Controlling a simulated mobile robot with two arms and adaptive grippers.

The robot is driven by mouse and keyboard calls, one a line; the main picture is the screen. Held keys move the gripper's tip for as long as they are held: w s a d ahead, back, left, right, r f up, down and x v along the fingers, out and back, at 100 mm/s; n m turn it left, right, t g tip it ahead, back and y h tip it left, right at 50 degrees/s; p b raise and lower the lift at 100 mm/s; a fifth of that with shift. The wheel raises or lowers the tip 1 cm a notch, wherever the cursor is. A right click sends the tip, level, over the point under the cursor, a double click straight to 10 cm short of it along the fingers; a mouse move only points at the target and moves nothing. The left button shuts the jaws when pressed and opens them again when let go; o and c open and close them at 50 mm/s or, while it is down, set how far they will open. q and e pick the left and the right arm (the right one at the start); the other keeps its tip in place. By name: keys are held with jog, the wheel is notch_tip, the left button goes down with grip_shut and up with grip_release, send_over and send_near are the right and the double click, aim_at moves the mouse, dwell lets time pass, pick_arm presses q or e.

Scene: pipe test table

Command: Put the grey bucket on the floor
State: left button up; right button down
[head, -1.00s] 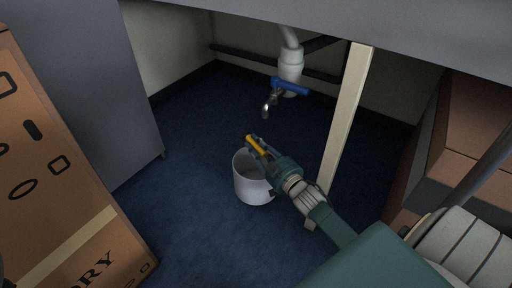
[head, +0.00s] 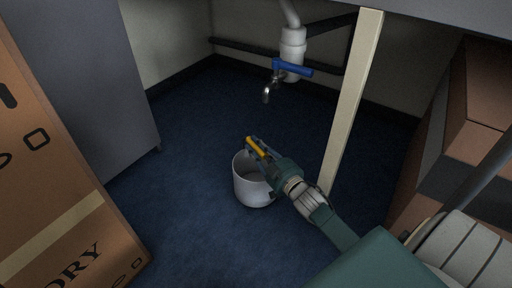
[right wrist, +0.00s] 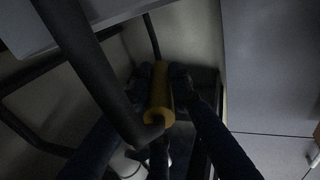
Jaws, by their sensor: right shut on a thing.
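The grey bucket (head: 251,190) is in the middle of the head view, upright, open at the top, over the blue floor (head: 205,225). I cannot tell whether its base touches the floor. My right gripper (head: 257,147) comes in from the lower right and is at the bucket's upper rim. It is shut on the bucket's yellow handle grip (right wrist: 160,95), which shows between the fingers in the right wrist view. The gripper and arm hide the bucket's right side. My left gripper is not in view.
A pipe with a blue-handled tap (head: 291,68) hangs behind the bucket. A pale table leg (head: 350,105) stands close to my right arm. Cardboard boxes stand at left (head: 62,190) and right (head: 470,110). Floor left of the bucket is clear.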

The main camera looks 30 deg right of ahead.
jog(key=shift+f+b, duration=0.3)
jog(key=shift+f, duration=0.2)
dwell(0.3)
jog(key=c, duration=1.5)
grip_release()
jog(key=shift+f, duration=0.1)
jog(key=s, duration=1.2)
